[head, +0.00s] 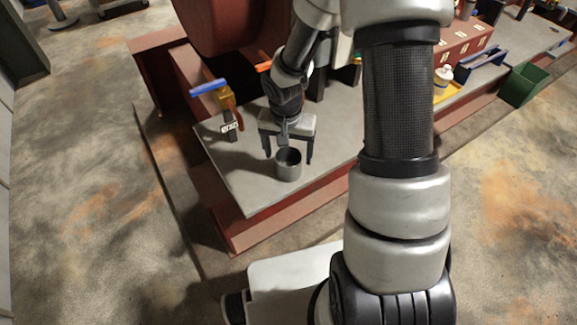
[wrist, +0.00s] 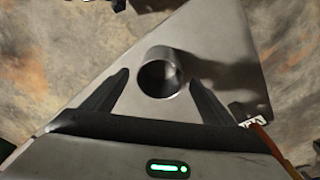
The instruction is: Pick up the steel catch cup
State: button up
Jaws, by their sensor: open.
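The steel catch cup (head: 288,165) is a small grey open-topped cylinder. It stands on the grey plate (head: 240,186) near its front edge. In the wrist view the cup (wrist: 160,73) shows beyond the fingertips, roughly centred between them, with its dark opening visible. My gripper (head: 288,158) is open, with one finger to either side of the cup in the head view. In the wrist view the two black fingers of my gripper (wrist: 160,82) are spread wide and hold nothing. I cannot tell whether either finger touches the cup.
A brass valve with a blue handle (head: 210,87) stands left of my gripper on the plate. A dark red machine body (head: 225,25) rises behind. A yellow tray (head: 443,93), a blue holder (head: 482,66) and a green bin (head: 523,85) are at the right. The plate's front left is bare.

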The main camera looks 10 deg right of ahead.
aim_at(288, 164)
notch_tip(288, 164, down, 2)
jog(key=shift+w+f, duration=0.1)
jog(key=shift+f, duration=0.1)
jog(key=shift+r, duration=0.1)
jog(key=c, duration=1.2)
